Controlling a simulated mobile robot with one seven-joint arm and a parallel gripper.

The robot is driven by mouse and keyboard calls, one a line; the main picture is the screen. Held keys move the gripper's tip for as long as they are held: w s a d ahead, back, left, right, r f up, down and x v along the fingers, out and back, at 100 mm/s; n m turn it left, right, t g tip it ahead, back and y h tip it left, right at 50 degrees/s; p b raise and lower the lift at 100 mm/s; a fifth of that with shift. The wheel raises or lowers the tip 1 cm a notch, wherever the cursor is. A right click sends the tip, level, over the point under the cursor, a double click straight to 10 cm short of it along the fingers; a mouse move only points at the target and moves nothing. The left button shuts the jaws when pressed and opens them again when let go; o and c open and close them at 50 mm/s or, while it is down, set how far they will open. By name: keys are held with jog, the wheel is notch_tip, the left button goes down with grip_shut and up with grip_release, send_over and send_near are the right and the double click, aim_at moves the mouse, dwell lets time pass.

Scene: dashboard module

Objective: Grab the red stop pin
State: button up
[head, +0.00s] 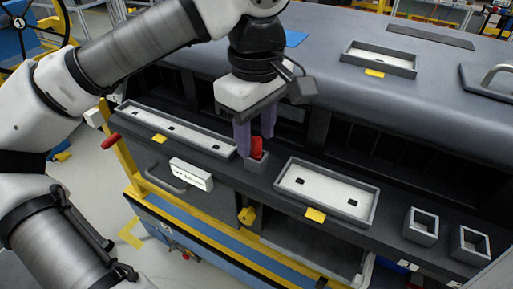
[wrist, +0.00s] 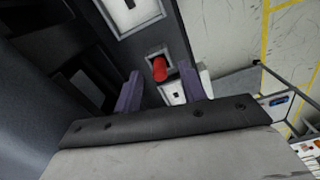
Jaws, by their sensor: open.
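The red stop pin (head: 257,146) stands in a small grey square socket (head: 257,163) on the dashboard ledge. In the wrist view the pin (wrist: 159,69) shows ahead of my gripper, between the lines of the two purple fingers. My gripper (head: 256,136) is open, pointing down over the socket. In the head view one finger is left of the pin and the other is right of and partly behind it. No contact with the pin can be made out. The pin's lower part is hidden inside the socket.
Shallow white-floored trays lie left (head: 178,130) and right (head: 326,190) of the socket. Two empty square sockets (head: 420,226) stand farther right. A red-ended lever (head: 111,140) sticks out at the left. The dashboard's padded top (head: 350,90) rises behind my gripper.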

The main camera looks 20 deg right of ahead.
jog(key=shift+f, duration=0.85)
jog(key=shift+c, duration=0.3)
grip_shut()
jog(key=shift+r, duration=0.15)
